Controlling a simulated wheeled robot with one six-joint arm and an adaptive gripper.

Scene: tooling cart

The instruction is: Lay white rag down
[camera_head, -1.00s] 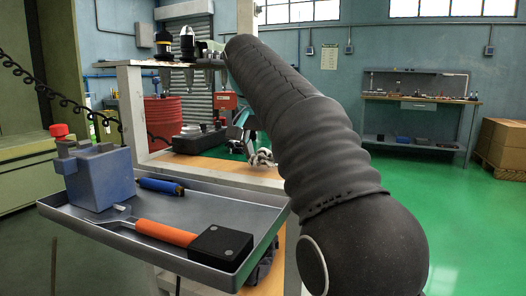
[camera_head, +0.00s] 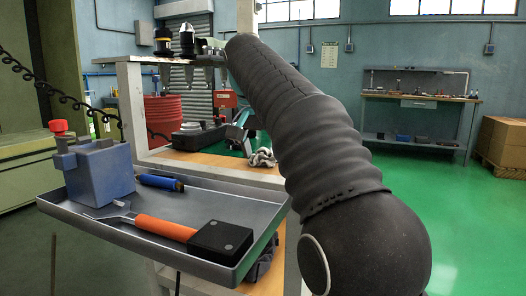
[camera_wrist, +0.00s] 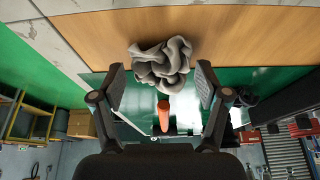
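The rag (camera_head: 262,157), pale in the head view, lies crumpled on the wooden shelf of the cart, near the shelf's edge. It shows as a grey-white bundle in the wrist view (camera_wrist: 160,62), between and just beyond the fingertips. My gripper (camera_wrist: 158,78) is open, its two dark fingers spread apart on either side of the rag. I see no finger closed on the cloth. In the head view my arm hides most of the gripper; a small part shows beside the rag.
A dark box (camera_head: 198,136) stands on the wooden shelf (camera_head: 212,162) left of the rag.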

